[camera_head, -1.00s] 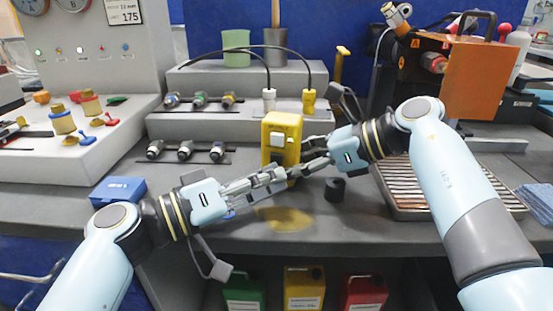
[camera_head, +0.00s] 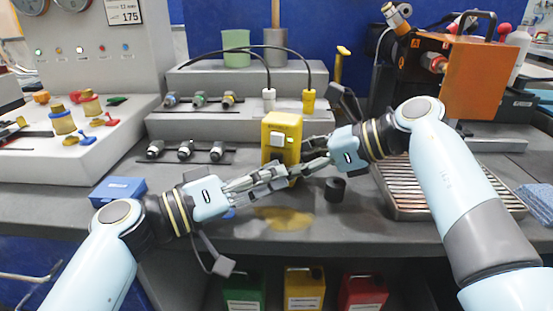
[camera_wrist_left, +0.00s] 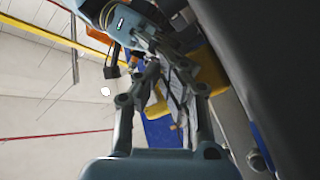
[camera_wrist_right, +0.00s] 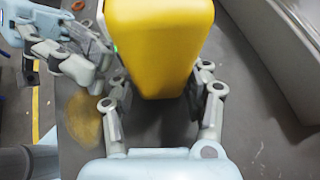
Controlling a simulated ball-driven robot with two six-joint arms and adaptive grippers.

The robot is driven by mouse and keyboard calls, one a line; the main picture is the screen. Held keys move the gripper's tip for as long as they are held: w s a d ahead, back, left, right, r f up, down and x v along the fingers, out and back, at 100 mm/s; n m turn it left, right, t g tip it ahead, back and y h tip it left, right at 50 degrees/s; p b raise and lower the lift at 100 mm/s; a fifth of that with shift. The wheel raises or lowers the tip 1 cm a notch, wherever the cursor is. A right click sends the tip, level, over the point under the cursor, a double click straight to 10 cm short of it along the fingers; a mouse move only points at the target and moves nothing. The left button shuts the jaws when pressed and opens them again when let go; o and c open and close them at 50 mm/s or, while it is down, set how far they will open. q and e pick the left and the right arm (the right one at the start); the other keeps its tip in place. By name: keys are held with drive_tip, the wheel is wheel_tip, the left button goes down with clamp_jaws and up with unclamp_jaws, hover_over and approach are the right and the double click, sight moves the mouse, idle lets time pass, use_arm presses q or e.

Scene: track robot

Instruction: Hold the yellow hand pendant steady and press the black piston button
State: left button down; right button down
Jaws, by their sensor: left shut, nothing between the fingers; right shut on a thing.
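The yellow hand pendant (camera_head: 282,134) stands upright near the middle of the bench in the head view, with a pale square on its front. It fills the top middle of the right wrist view (camera_wrist_right: 160,45). My right gripper (camera_head: 300,166) is shut on the pendant, with one finger on each side in the right wrist view. My left gripper (camera_head: 284,178) is shut and empty, its tips at the pendant's lower front. It also shows at the upper left of the right wrist view (camera_wrist_right: 92,45).
A short black cylinder (camera_head: 335,189) stands on the bench right of the fingers. A blue box (camera_head: 118,190) lies at left, and a slatted metal tray (camera_head: 405,195) at right. Behind stand a stepped grey rack (camera_head: 215,125) and an orange machine (camera_head: 475,80).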

use_arm(q)
drive_tip(key=shift+w+d, duration=0.1)
drive_tip(key=shift+w, duration=0.4)
idle(0.7)
drive_tip(key=shift+s, duration=0.1)
drive_tip(key=shift+s+a, duration=0.2)
drive_tip(key=shift+s, duration=0.55)
drive_tip(key=shift+s, duration=0.1)
drive_tip(key=shift+s+a+r, duration=0.1)
drive_tip(key=shift+s+a, duration=0.15)
drive_tip(key=shift+s, duration=0.95)
drive_tip(key=shift+s+a, duration=0.25)
drive_tip(key=shift+s, duration=0.9)
use_arm(e)
drive_tip(key=c, duration=0.5)
unclamp_jaws()
